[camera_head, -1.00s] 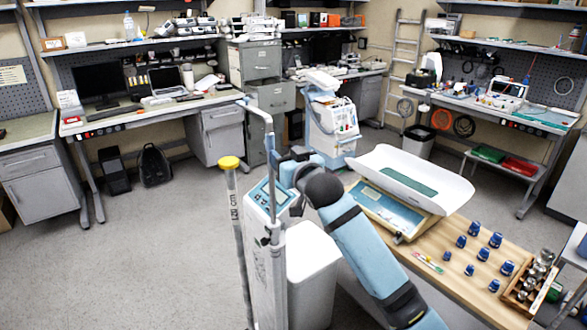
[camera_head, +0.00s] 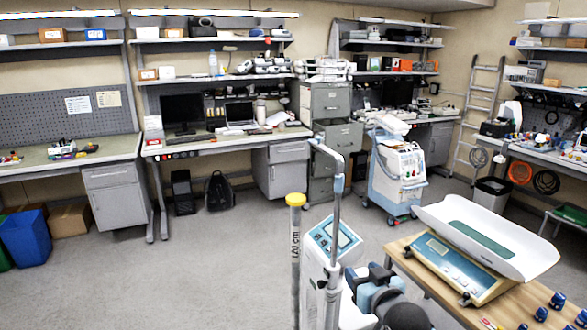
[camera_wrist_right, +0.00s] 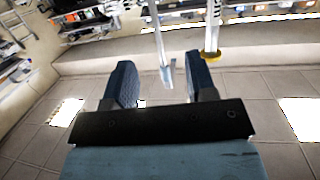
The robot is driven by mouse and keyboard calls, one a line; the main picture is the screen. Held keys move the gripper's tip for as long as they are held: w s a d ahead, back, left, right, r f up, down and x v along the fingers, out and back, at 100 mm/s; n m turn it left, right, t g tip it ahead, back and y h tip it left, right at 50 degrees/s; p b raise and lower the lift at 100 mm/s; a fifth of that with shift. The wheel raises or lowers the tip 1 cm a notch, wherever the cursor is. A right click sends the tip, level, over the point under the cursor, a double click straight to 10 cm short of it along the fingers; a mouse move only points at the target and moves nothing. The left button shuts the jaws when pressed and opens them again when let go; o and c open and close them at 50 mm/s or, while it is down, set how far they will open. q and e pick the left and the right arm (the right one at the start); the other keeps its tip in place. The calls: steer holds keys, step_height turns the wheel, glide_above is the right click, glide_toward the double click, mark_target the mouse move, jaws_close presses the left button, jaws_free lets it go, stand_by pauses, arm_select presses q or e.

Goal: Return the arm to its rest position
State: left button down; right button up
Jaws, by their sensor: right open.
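My right gripper (camera_head: 368,285) shows at the lower middle of the head view, just right of the white column with a display (camera_head: 333,240). Part of my right arm is cut off by the bottom edge. In the right wrist view, the two dark blue fingers of my right gripper (camera_wrist_right: 161,80) stand apart with nothing held between them. A metal post (camera_wrist_right: 160,45) shows beyond the gap, and a yellow-collared pole (camera_wrist_right: 212,25) shows beyond the right finger. I cannot tell the exact distance to them. My left gripper is in neither view.
The yellow-capped pole (camera_head: 295,250) stands left of the column. A wooden table (camera_head: 410,262) with a white baby scale (camera_head: 490,235) and several small blue items is at right. A wheeled medical machine (camera_head: 397,175) stands behind. Open floor (camera_head: 200,275) lies to the left.

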steer(key=s+d+f+g, duration=0.1)
steer(key=s+f+g, duration=0.3)
steer(key=s+f, duration=2.4)
steer(key=s, duration=0.3)
steer(key=shift+s+n+g, duration=0.3)
steer(key=shift+s+g, duration=0.05)
steer(key=shift+g, duration=0.05)
steer(key=shift+c, duration=0.2)
